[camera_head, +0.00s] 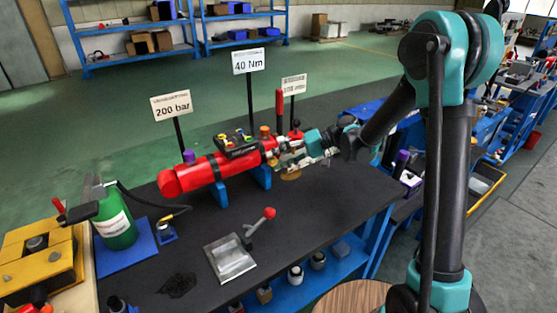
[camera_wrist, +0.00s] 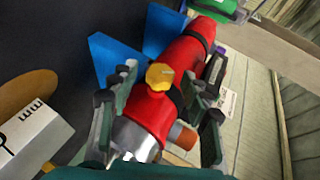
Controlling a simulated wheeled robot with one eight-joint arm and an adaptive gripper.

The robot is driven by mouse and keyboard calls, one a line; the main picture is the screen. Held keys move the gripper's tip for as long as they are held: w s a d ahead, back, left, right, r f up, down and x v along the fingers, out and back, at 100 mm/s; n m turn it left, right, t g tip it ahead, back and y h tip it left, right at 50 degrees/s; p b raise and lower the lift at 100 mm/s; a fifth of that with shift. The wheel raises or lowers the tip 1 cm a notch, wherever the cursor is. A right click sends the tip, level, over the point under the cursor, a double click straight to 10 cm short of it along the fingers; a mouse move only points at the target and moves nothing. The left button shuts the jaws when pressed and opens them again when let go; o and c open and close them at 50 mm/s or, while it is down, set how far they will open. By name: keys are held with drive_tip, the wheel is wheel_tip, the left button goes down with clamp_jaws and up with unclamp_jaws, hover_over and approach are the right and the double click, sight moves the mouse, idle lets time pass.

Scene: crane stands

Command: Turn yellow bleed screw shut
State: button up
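The yellow bleed screw (camera_wrist: 160,76) is a small scalloped knob on top of the red cylinder (camera_wrist: 187,58), near its metal end. In the head view the red cylinder (camera_head: 200,174) lies across blue supports on the dark bench, and I cannot make out the screw there. My gripper (camera_wrist: 164,88) is open in the wrist view, one finger on each side of the screw. I see gaps between the fingers and the knob; its height relative to the fingertips is unclear. In the head view my gripper (camera_head: 290,152) is at the cylinder's right end.
Signs on posts, including "200 bar" (camera_head: 171,106) and "40 Nm" (camera_head: 249,62), stand behind the cylinder. A green pump bottle (camera_head: 116,227) with a hose is at left. A metal block with a red-knobbed lever (camera_head: 230,258) sits in front. The front right bench top is clear.

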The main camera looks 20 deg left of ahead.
drive_tip(key=v, duration=1.2)
